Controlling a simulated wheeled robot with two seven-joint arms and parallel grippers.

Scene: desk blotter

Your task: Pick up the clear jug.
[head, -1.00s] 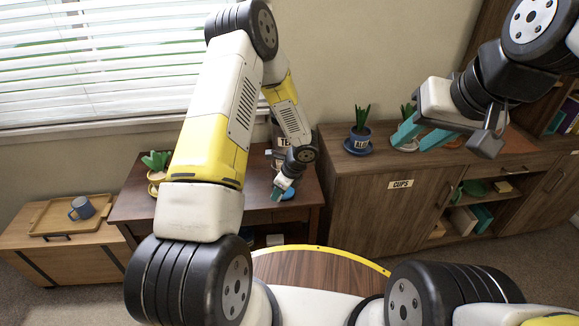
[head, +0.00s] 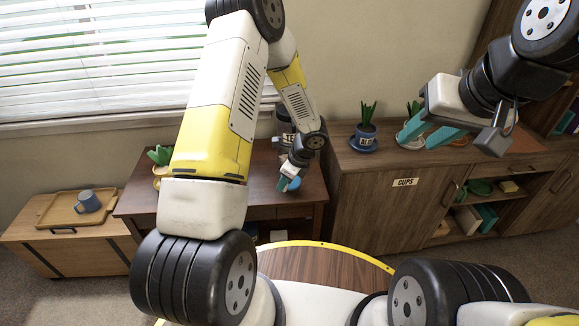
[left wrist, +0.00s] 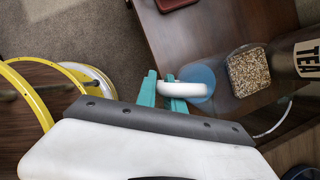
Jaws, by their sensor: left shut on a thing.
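The clear jug shows in the left wrist view as a round bluish body (left wrist: 203,79) with a thick white handle (left wrist: 184,90). My left gripper (left wrist: 164,91) has its teal fingers on either side of this handle and is shut on it. In the head view the left gripper (head: 288,184) is low over the dark wooden desk (head: 255,185), where only a small blue part of the jug (head: 296,184) shows beside it. I cannot tell whether the jug touches the desk. My right gripper (head: 428,134) is open and empty in front of the cabinet.
A clear container of grain (left wrist: 248,72) and a dark tea canister (left wrist: 307,59) stand close to the jug. A potted plant (head: 160,156) is at the desk's left. A tray (head: 60,219) with a blue-grey mug (head: 88,201) lies on a low chest. Potted plants (head: 365,130) stand on the cabinet.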

